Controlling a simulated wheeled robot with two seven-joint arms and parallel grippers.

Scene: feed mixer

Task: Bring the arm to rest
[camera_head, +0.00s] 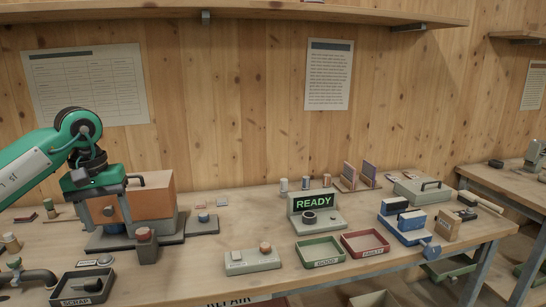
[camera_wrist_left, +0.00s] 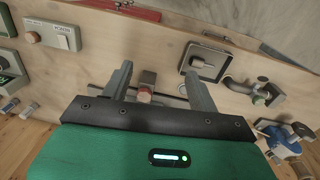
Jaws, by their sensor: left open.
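My left arm (camera_head: 30,168) comes in from the left, green and grey. Its gripper (camera_head: 108,210) points down in front of a copper-coloured box (camera_head: 152,197) on a dark base. In the left wrist view my gripper (camera_wrist_left: 158,72) has its two grey fingers spread apart. A reddish knob on a grey block (camera_wrist_left: 146,88) shows between the fingers, and nothing appears clamped. The same block (camera_head: 146,248) stands in front of the dark base in the head view. My right gripper is in neither view.
The scrap tray (camera_head: 82,286) and a dark pipe (camera_head: 28,276) are at the front left. A READY display (camera_head: 314,202), a button box (camera_head: 252,261), a green tray (camera_head: 320,251), a red tray (camera_head: 364,243) and blue holders (camera_head: 404,226) stand to the right. Shelves hang above.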

